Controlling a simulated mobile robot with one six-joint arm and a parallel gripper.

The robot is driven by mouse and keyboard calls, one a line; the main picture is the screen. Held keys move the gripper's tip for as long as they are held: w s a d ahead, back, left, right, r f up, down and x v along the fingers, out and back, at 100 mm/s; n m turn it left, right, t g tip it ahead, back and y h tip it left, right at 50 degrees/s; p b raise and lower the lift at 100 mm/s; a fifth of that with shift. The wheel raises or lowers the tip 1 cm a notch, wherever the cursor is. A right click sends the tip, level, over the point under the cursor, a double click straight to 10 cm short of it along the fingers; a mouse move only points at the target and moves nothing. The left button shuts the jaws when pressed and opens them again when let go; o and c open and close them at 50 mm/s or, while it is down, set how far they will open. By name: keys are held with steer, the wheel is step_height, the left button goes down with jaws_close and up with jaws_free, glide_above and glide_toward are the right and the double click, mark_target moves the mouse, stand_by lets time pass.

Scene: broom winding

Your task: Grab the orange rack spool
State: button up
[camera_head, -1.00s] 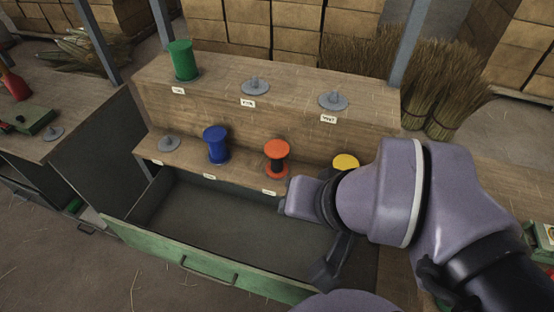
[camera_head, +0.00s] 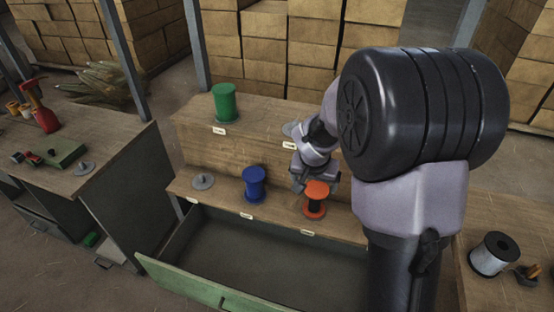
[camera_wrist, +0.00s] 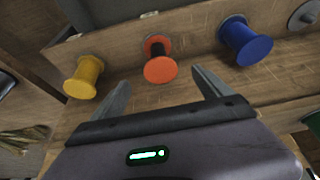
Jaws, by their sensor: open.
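The orange spool (camera_head: 315,199) stands upright on the lower shelf of the rack, to the right of the blue spool (camera_head: 254,184). In the wrist view the orange spool (camera_wrist: 159,66) lies ahead of my gripper (camera_wrist: 160,85), roughly between the lines of its two spread fingers. The fingers are open and empty, and no contact with the spool shows. In the head view my gripper (camera_head: 313,178) is just behind and above the orange spool, partly hidden by my arm.
In the wrist view a yellow spool (camera_wrist: 84,76) and the blue spool (camera_wrist: 245,40) stand on either side of the orange one. A green spool (camera_head: 224,102) stands on the upper shelf. An open green-fronted drawer (camera_head: 190,285) juts out below. A silver spool (camera_head: 495,254) stands at right.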

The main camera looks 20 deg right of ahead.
mark_target(315, 201)
steer(key=b+x, duration=0.5)
steer(key=x, duration=1.3)
steer(key=shift+s+d, duration=0.1)
steer(key=shift+s, duration=0.05)
steer(key=shift+r, duration=0.15)
steer(key=shift+c, duration=0.5)
steer(key=c, duration=1.3)
